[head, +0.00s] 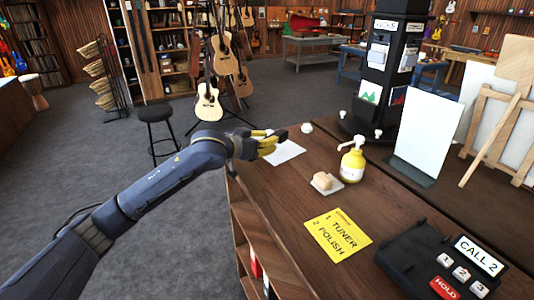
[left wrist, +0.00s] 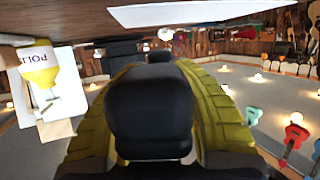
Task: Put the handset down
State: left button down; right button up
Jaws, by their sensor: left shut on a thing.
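The handset (left wrist: 152,112) is a black, rounded piece in the left wrist view, filling the gap between my yellow fingers. My left gripper (head: 270,142) is shut on it, at the far left end of the wooden counter (head: 290,205), by a white sheet of paper (head: 288,153). In the head view the gripper hides most of the handset, and I cannot tell whether it touches the counter. The black telephone base (head: 400,256) stands at the counter's near right, with white number keys, a red HOLD key and a CALL 2 sign. My right gripper is not in view.
A yellow pump bottle (head: 352,166) and a sponge-like block on a small dish (head: 326,184) stand mid-counter. A yellow note (head: 338,234) reads TUNER, POLISH. A white upright panel (head: 424,130) stands behind. Left of the counter is open floor with a black stool (head: 156,114).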

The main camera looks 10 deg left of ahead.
aim_at(267, 162)
pick_arm(q)
jog(key=shift+f, duration=2.15)
jog(key=shift+f, duration=0.1)
jog(key=c, duration=1.2)
grip_release()
jog(key=shift+o, duration=0.2)
jog(key=v, duration=1.2)
